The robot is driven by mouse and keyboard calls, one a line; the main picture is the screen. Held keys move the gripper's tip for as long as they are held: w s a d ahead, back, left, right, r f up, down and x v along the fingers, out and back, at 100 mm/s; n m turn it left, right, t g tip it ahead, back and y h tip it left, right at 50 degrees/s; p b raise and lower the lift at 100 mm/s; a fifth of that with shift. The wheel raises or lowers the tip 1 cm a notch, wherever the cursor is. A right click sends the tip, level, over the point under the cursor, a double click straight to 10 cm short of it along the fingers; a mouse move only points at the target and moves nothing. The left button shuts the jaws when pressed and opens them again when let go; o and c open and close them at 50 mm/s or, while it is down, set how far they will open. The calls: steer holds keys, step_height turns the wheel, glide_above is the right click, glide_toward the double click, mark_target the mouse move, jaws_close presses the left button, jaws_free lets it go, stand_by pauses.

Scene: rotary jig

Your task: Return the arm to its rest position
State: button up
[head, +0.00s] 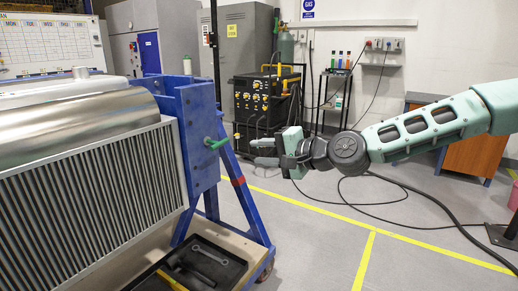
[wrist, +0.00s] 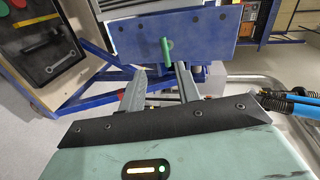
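My arm stretches in from the right in the head view, and my gripper (head: 264,152) points left toward the blue jig frame (head: 200,135). In the wrist view my gripper (wrist: 160,88) has its two grey fingers apart with nothing between them. A green handle (head: 217,143) sticks out of the blue plate of the jig, to the left of my fingertips and apart from them. The handle also shows in the wrist view (wrist: 166,52), beyond the fingertips. The jig holds a large finned metal unit (head: 85,205) with a silver cylinder on top.
A black tray with a wrench (head: 210,254) lies on the jig's base. A black welding machine (head: 262,105) and a bottle rack (head: 337,92) stand at the back. An orange-brown cabinet (head: 472,157) stands behind my arm. Cables cross the floor; the floor (head: 310,240) below my gripper is otherwise clear.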

steer(key=s+a+f+n+g+h, duration=0.2)
steer(key=s+f+n+g+h, duration=0.15)
steer(key=s+f, duration=0.4)
steer(key=s+a+f+n+g+h, duration=0.25)
steer(key=s+f+n+g, duration=0.2)
steer(key=s, duration=0.55)
steer(key=s+d+n+h, duration=0.2)
steer(key=s+d+n, duration=0.1)
steer(key=s, duration=0.4)
steer(key=s+d+r+n+g+h, duration=0.2)
steer(key=s+d+r+n+h, duration=0.15)
steer(key=s+d, duration=0.7)
step_height(320, 180, up, 15)
steer(key=s+a+p, duration=0.1)
steer(key=s+p, duration=0.1)
steer(key=p, duration=1.3)
steer(key=shift+a, duration=0.25)
steer(key=shift+f, duration=0.1)
